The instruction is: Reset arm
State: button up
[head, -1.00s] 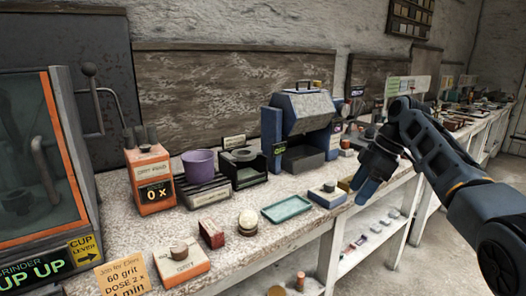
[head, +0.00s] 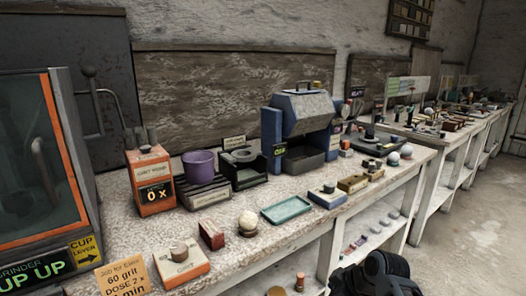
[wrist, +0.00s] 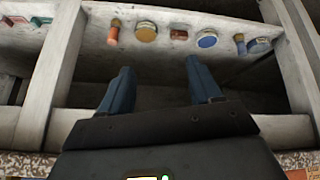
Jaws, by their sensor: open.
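My gripper (wrist: 159,80) shows in the wrist view as two blue fingers, spread apart with nothing between them. It points toward the bench's lower shelf (wrist: 85,50), where small round and cylindrical pieces lie beyond the fingertips. In the head view a dark part of my arm (head: 378,275) is low at the bottom right, in front of the bench. The fingers cannot be made out there.
The bench top (head: 330,222) holds a purple cup (head: 199,163), an orange box reading "0 X" (head: 151,183), a teal tray (head: 286,209), a pale sphere (head: 248,221) and a blue-sided machine (head: 300,128). Open floor (head: 460,235) lies to the right.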

jog(key=s+a+f+m+t+h, duration=0.15)
jog(key=s+f, duration=0.25)
jog(key=s, duration=0.4)
jog(key=s+f+m+t+y, duration=0.1)
jog(key=s+f+m, duration=0.25)
jog(key=s, duration=0.35)
jog(key=s+m+t+h, duration=0.2)
jog(key=s+t, duration=0.1)
jog(key=s, duration=1)
jog(key=s+d+r+m+t+h, duration=0.1)
jog(key=s+d+r+m+t, duration=0.1)
jog(key=s+r, duration=1)
jog(key=s+d+r+m+t+p, duration=0.1)
jog(key=s+d+r+t, duration=0.1)
jog(key=s+r, duration=1)
notch_tip(320, 180, up, 2)
jog(key=shift+d+r+m+t+h, duration=0.1)
jog(key=shift+d+m+t+h, duration=0.3)
jog(key=shift+d, duration=0.35)
